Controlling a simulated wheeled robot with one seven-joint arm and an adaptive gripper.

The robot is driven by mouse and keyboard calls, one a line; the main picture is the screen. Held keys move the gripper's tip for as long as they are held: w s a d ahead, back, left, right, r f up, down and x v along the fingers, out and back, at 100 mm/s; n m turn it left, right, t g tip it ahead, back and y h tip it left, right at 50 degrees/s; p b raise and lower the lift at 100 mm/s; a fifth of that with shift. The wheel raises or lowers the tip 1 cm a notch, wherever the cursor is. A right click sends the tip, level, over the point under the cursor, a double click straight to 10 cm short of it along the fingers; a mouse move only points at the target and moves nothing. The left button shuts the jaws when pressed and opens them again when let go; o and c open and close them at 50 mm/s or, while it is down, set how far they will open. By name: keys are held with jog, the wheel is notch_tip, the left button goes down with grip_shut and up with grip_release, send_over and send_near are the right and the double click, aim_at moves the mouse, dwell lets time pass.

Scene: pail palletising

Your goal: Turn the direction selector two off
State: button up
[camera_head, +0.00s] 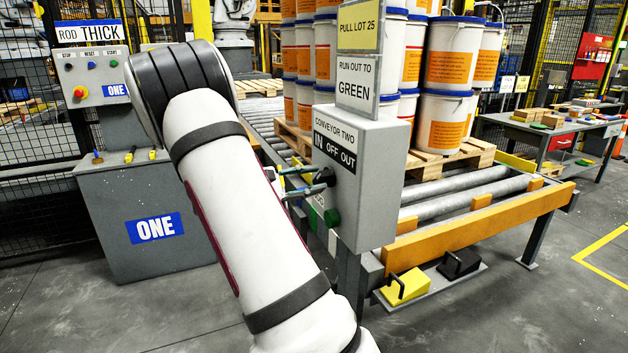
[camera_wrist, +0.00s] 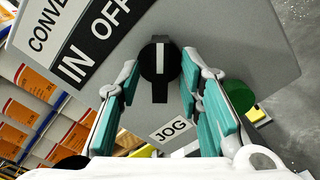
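The direction selector (camera_wrist: 160,62) is a black knob with a white line on the grey conveyor two box (camera_head: 372,180). In the wrist view its white line runs straight up the picture, slanted against the tilted IN OFF OUT lettering, toward the OUT side. The label (camera_head: 334,152) reads CONVEYOR TWO, IN OFF OUT; OUT is cut off in the wrist view. My gripper (camera_wrist: 160,68) is open, with its teal-padded fingers on either side of the knob and gaps showing. In the head view my gripper (camera_head: 308,186) is at the box's face, partly hiding the selector.
A green button (camera_wrist: 238,97) sits beside the right finger; it also shows below my gripper in the head view (camera_head: 332,217). A JOG label (camera_wrist: 171,130) is below the knob. Signs (camera_head: 357,85) stand on the box. Pails on a pallet (camera_head: 450,160) are behind. Panel ONE (camera_head: 100,80) stands left.

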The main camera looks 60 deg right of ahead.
jog(key=shift+s+d, duration=0.3)
jog(key=shift+d, duration=0.15)
grip_shut()
jog(key=shift+n+p, duration=0.3)
jog(key=n+p, duration=0.3)
jog(key=shift+r, duration=0.15)
jog(key=shift+w+n+p, duration=0.1)
jog(key=shift+n+p, duration=1.6)
jog(key=shift+n, duration=0.9)
